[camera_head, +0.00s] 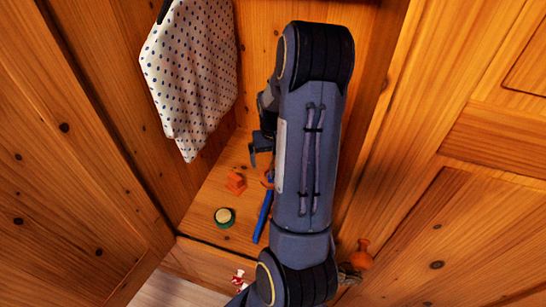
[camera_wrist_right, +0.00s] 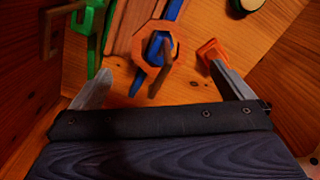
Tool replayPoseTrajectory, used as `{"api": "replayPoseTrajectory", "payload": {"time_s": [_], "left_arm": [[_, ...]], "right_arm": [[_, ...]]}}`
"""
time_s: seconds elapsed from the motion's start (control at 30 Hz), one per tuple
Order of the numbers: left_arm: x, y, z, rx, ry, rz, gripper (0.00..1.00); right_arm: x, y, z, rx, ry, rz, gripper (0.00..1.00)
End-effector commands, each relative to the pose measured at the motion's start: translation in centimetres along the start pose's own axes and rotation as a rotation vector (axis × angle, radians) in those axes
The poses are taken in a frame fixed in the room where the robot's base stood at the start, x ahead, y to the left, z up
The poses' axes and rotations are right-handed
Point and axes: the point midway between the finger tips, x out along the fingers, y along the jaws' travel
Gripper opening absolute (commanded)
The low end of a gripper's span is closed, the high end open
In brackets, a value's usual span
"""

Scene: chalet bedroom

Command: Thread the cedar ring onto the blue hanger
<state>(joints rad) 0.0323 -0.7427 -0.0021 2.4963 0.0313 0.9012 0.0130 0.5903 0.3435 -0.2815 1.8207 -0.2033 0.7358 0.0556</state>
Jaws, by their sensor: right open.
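The cedar ring, an orange-brown faceted ring (camera_wrist_right: 139,48), lies against the blue hanger (camera_wrist_right: 172,10) in the right wrist view. Blue shows above, inside and below the ring, and a brown hook-like piece crosses its opening. I cannot tell whether the ring is around the hanger or only lying over it. In the head view the blue hanger (camera_head: 263,210) is a slanted blue bar beside my right arm, with a bit of orange at its top. My right gripper (camera_wrist_right: 157,75) is open, its fingers apart on either side of the ring and not gripping it. My left gripper is not in view.
Orange blocks (camera_head: 235,184) and a round green tin (camera_head: 224,217) stand on the wardrobe floor. A dotted cloth (camera_head: 195,75) hangs at the left. A green hanger (camera_wrist_right: 92,40) is near the left finger. The right finger's tip is close to an orange block (camera_wrist_right: 211,48). Wooden walls enclose the space.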

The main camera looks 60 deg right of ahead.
Motion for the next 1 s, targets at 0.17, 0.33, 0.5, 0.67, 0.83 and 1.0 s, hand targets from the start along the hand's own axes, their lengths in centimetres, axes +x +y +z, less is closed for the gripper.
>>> {"api": "replayPoseTrajectory", "payload": {"time_s": [0.17, 0.33, 0.5, 0.67, 0.83, 1.0], "left_arm": [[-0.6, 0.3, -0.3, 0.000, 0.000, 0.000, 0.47], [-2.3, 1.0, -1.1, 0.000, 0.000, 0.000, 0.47], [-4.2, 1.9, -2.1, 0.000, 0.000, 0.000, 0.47], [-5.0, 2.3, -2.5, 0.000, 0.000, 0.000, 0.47], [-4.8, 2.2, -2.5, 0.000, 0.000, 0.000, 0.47], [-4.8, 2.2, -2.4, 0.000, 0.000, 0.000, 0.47]], "right_arm": [[-0.9, 0.0, 0.0, 0.000, 0.001, 0.000, 1.00], [-3.5, 0.0, -0.1, 0.000, 0.003, 0.000, 1.00], [-6.6, 0.0, 0.0, 0.000, 0.001, 0.000, 1.00], [-7.9, 0.0, 0.0, 0.000, 0.000, 0.000, 1.00], [-7.8, 0.0, 0.0, 0.000, 0.000, 0.000, 1.00], [-7.8, 0.0, 0.0, 0.000, 0.000, 0.000, 1.00]]}}
